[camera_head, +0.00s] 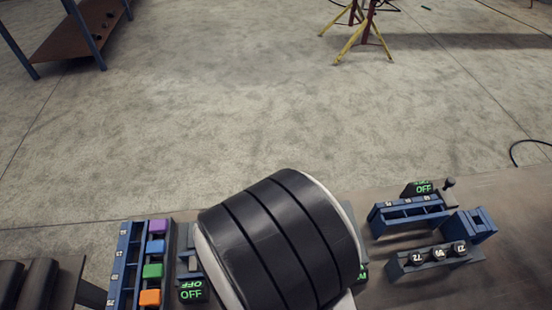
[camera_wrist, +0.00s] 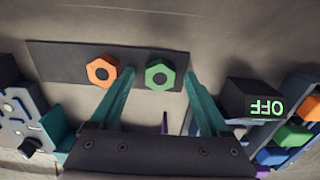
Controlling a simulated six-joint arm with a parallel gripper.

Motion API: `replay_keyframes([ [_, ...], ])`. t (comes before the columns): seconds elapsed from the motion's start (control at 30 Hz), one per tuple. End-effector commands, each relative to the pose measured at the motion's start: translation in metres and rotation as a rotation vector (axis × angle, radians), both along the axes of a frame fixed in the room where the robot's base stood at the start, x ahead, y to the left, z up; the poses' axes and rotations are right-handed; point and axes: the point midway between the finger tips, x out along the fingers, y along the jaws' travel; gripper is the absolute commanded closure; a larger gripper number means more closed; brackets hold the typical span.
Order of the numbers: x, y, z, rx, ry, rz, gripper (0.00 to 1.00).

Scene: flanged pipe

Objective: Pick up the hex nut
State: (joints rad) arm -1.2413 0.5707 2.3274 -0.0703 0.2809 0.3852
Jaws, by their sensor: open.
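An orange hex nut (camera_wrist: 93,67) and a green hex nut (camera_wrist: 153,70) sit side by side on a dark plate (camera_wrist: 58,62) in the wrist view. Each has a dark round centre. My gripper (camera_wrist: 160,82) is open, with two teal fingers reaching toward the plate. The green nut shows between the fingertips, and the orange nut lies just left of the left finger. I cannot tell how far the tips are above the plate. In the head view my arm hides the nuts and gripper.
A black block reading OFF (camera_wrist: 252,99) stands right of my fingers, beside a blue rack with coloured blocks (camera_wrist: 292,135); this rack also shows in the head view (camera_head: 123,265). Blue fixtures (camera_head: 408,212) and a numbered block (camera_head: 435,257) stand at the right of the bench.

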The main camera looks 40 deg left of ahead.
Motion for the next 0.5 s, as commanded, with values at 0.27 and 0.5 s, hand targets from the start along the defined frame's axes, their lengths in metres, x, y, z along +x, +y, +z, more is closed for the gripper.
replay_keyframes([
  [0.27, 0.0, 0.0, 0.0006, 0.0, 0.0, 0.0, 0.54],
  [0.5, 0.0001, -0.0001, 0.0007, 0.0, 0.0, 0.0, 0.97],
])
